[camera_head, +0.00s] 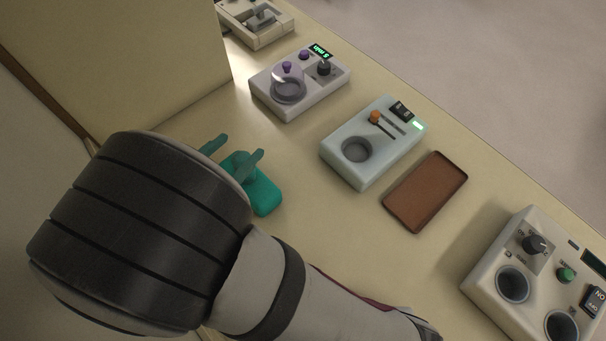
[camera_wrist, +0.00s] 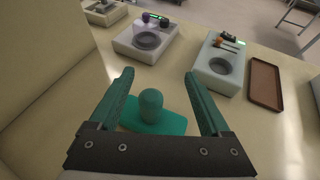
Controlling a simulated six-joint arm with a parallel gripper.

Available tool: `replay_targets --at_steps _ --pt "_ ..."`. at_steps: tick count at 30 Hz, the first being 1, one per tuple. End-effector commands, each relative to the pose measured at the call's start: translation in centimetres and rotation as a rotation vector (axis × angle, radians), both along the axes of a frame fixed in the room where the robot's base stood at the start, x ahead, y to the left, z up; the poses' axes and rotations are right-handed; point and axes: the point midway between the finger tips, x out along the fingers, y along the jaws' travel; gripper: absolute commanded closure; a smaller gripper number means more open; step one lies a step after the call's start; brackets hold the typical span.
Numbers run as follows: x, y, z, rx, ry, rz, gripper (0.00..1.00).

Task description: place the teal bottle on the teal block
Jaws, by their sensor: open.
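The teal block (camera_wrist: 174,127) lies flat on the bench; in the head view its right end (camera_head: 266,197) shows past my wrist. The teal bottle (camera_wrist: 151,104), short with a rounded top, appears upright on the block in the wrist view. In the head view the bottle is mostly hidden by my gripper and wrist. My gripper (camera_wrist: 160,76) is open, with one teal finger on each side of the bottle and a gap to each. In the head view the gripper (camera_head: 232,152) is just above the block.
A brown tray (camera_head: 426,192), a pale device with a round well (camera_head: 338,161) and a device with a clear dome (camera_head: 311,91) stand to the right and behind. A larger control box (camera_head: 528,261) is at lower right. A tall cream panel (camera_head: 140,60) rises at left. Bench between is clear.

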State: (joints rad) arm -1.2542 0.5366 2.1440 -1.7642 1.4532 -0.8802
Motion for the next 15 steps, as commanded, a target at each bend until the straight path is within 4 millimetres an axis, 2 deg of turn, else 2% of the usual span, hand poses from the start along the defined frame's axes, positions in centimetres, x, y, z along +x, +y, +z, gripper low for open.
replay_targets --at_steps 2,4,5,6,7,8,9,10,12,15 --pt "0.7 -3.8 0.9 0.093 0.006 -0.167 0.19" --pt "0.5 -10.4 2.1 0.268 0.003 -0.483 0.19" --pt "-0.4 -13.8 2.6 0.371 -0.008 -0.667 0.19" --pt "-2.4 -18.1 3.0 0.525 -0.036 -0.942 0.19" --pt "-4.5 -20.9 3.1 0.65 -0.069 -1.167 0.19" --pt "-6.8 -22.8 3.2 0.773 -0.108 -1.386 0.19" --pt "-9.8 -24.3 3.2 0.931 -0.169 -1.666 0.19" --pt "-11.7 -24.6 3.1 1.044 -0.218 -1.863 0.19" --pt "-15.0 -23.9 3.3 1.277 -0.332 -2.263 0.19" --pt "-16.6 -22.0 3.8 1.512 -0.449 -2.643 0.19"
